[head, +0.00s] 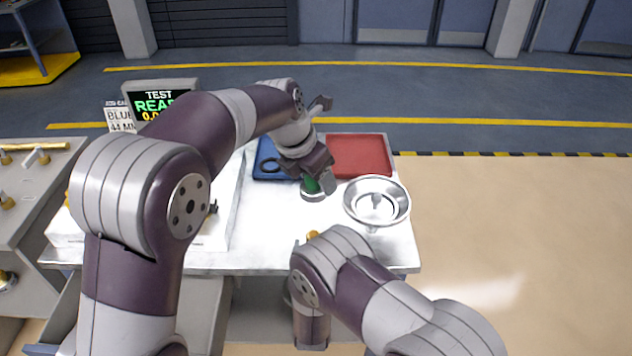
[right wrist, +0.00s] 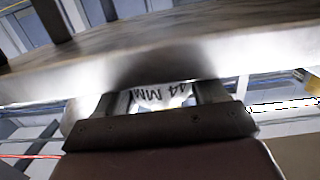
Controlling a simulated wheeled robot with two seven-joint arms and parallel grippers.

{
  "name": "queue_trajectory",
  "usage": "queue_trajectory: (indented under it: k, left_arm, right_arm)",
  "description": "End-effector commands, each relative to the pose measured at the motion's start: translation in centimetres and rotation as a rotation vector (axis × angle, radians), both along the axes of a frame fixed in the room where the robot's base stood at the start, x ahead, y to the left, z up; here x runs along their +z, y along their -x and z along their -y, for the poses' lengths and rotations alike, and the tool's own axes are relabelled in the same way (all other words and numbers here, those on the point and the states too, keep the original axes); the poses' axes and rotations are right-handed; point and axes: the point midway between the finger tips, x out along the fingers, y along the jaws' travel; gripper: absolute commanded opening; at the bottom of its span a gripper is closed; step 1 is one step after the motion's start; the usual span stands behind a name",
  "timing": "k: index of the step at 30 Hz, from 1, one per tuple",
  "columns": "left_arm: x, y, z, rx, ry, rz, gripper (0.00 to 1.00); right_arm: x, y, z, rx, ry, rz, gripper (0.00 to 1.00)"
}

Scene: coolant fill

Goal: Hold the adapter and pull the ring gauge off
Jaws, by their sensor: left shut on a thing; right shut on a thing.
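My left gripper (head: 322,180) is shut on a green piece with a silvery round base (head: 312,192), which looks like the adapter, on the white worktop. Its fingers partly cover this piece. In the head view my right gripper is hidden behind its own arm at the front of the table. In the right wrist view the right gripper (right wrist: 163,98) is shut on a pale piece marked 44 MM (right wrist: 165,94), seen upside down. This may be the ring gauge; its full shape does not show. The two grippers are apart.
A blue tray (head: 259,170) with a dark ring and an empty red tray (head: 360,155) lie at the back. A metal bowl (head: 350,205) stands at right. A tester screen (head: 160,103) is at left. The table edge (right wrist: 220,52) crosses close above the right gripper.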

Motion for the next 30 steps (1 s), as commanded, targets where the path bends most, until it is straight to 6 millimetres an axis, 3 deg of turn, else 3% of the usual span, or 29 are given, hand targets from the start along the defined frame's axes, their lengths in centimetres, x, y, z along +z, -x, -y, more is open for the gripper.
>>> queue_trajectory:
  k: [5, 6, 8, 16, 24, 30]
  left_arm:
    - [0.0, 0.0, 0.0, 0.0, 0.0, 0.0, 0.25]
    - [0.0, 0.0, 0.0, 0.0, 0.0, 0.0, 0.25]
    - [0.0, 0.0, 0.0, 0.0, 0.0, 0.0, 0.25]
    - [0.0, 0.0, 0.0, 0.0, 0.0, 0.0, 0.25]
    - [0.0, 0.0, 0.0, 0.0, 0.0, 0.0, 0.25]
    - [0.0, 0.0, 0.0, 0.0, 0.0, 0.0, 0.25]
  right_arm:
    - [-0.1, 0.0, 0.0, 0.0, 0.002, -0.003, 0.46]
    - [-0.1, 0.0, 0.0, 0.0, 0.002, -0.003, 0.83]
    - [-0.1, 0.0, 0.0, 0.0, 0.001, -0.002, 1.0]
    - [0.0, 0.5, 0.0, 0.001, 0.001, -0.002, 1.0]
    - [0.5, 5.7, -0.3, 0.005, 0.002, -0.003, 1.0]
    - [0.6, 7.5, -0.2, 0.001, 0.001, -0.003, 1.0]
